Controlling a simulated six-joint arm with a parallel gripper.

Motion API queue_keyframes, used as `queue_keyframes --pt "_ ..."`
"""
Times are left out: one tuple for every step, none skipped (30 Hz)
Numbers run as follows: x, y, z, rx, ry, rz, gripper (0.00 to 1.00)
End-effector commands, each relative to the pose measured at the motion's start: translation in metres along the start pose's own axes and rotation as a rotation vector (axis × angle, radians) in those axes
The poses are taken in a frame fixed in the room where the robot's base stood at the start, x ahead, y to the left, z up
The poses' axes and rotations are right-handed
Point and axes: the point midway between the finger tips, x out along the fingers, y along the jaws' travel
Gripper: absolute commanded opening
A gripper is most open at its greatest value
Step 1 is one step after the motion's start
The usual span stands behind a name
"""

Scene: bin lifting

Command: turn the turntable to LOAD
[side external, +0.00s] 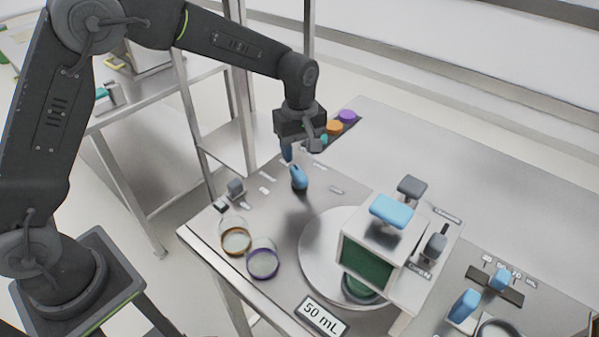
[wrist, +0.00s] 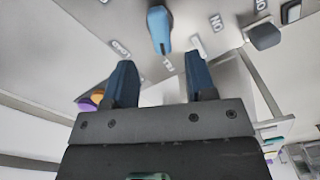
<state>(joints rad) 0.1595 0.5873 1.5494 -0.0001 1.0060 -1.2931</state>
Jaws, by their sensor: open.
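The turntable (side external: 316,250) is a round pale metal disc set in the bench, partly hidden by a boxy housing with a green window (side external: 367,265). A blue lever knob (side external: 299,178) stands on the bench behind it among small labels. In the wrist view the blue lever (wrist: 158,28) has its narrow end towards a label that seems to read FILL (wrist: 168,63). The LOAD label (wrist: 121,48) lies to its left. My gripper (side external: 301,150) is open and empty, above and behind the lever. Its two blue fingers (wrist: 160,78) are apart, and the lever shows beyond the gap.
A grey knob (side external: 236,187) stands left of the lever. Two clear cups, orange-rimmed (side external: 235,242) and purple-rimmed (side external: 262,264), sit near the front edge. A blue handle (side external: 392,211) tops the housing. Orange (side external: 334,128) and purple (side external: 347,116) discs lie behind my gripper.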

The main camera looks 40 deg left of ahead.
Motion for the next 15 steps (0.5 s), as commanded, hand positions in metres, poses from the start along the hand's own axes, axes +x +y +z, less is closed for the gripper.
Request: queue_keyframes --pt "0.012 -0.001 0.0 0.0 -0.001 -0.005 0.51" --pt "0.018 -0.001 0.0 0.0 -0.001 -0.004 0.51" --pt "0.026 -0.001 0.0 0.0 -0.001 -0.004 0.51" --pt "0.032 -0.001 0.0 0.0 -0.001 -0.004 0.51" --pt "0.037 -0.001 0.0 0.001 -0.001 -0.003 0.51" --pt "0.044 -0.001 0.0 0.001 -0.001 -0.003 0.51" --pt "0.049 -0.001 0.0 0.001 -0.001 -0.003 0.51" --pt "0.053 -0.001 0.0 0.001 -0.001 -0.003 0.51" --pt "0.058 0.0 0.0 0.001 -0.001 -0.002 0.51" --pt "0.061 0.0 0.0 0.001 -0.001 -0.002 0.51" --pt "0.065 0.0 0.0 0.001 -0.001 -0.002 0.51" --pt "0.068 0.0 0.0 0.001 0.0 -0.001 0.51" --pt "0.07 0.0 0.0 0.001 0.0 0.0 0.51" --pt "0.071 0.0 0.0 0.001 0.0 0.0 0.51" --pt "0.073 0.0 0.0 0.001 0.0 0.001 0.51"
